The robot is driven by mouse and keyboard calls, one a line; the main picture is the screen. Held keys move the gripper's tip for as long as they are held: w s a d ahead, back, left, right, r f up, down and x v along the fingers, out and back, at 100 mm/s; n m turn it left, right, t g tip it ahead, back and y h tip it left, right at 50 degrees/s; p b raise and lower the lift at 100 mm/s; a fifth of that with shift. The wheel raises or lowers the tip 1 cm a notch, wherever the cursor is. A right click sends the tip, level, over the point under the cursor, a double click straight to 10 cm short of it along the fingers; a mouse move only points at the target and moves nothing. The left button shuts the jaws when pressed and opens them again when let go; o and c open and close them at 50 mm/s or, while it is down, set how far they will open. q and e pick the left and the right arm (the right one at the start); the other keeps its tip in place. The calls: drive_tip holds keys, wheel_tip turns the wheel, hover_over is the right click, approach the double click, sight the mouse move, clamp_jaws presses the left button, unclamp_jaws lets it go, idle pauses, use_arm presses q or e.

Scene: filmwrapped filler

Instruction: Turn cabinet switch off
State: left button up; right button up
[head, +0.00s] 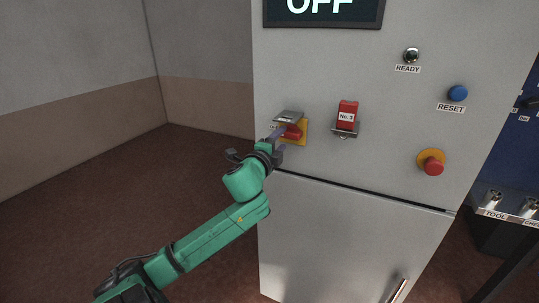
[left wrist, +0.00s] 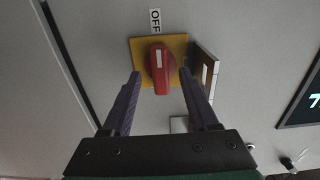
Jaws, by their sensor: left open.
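The cabinet switch is a red knob (head: 292,131) on a yellow plate (head: 302,136) on the grey cabinet front. The left wrist view shows the red knob (left wrist: 161,70) close up, with a white mark near one end that points toward an "OFF" label (left wrist: 155,20). My left gripper (head: 279,143) is at the switch. In the left wrist view, my open left gripper (left wrist: 160,76) has one finger on each side of the knob; I cannot tell whether they touch it. A raised metal flap (head: 288,116) sits just above the knob. My right gripper is not in view.
A display (head: 322,8) above reads "OFF". A READY lamp (head: 411,55), a blue RESET button (head: 457,93) and a red mushroom button (head: 432,162) are farther right. Floor left is clear.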

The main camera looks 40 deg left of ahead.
use_arm(q)
drive_tip(key=v, duration=1.1)
drive_tip(key=shift+s+d, duration=0.2)
drive_tip(key=shift+s, duration=0.05)
drive_tip(key=shift+a+b, duration=0.1)
drive_tip(key=shift+b, duration=0.2)
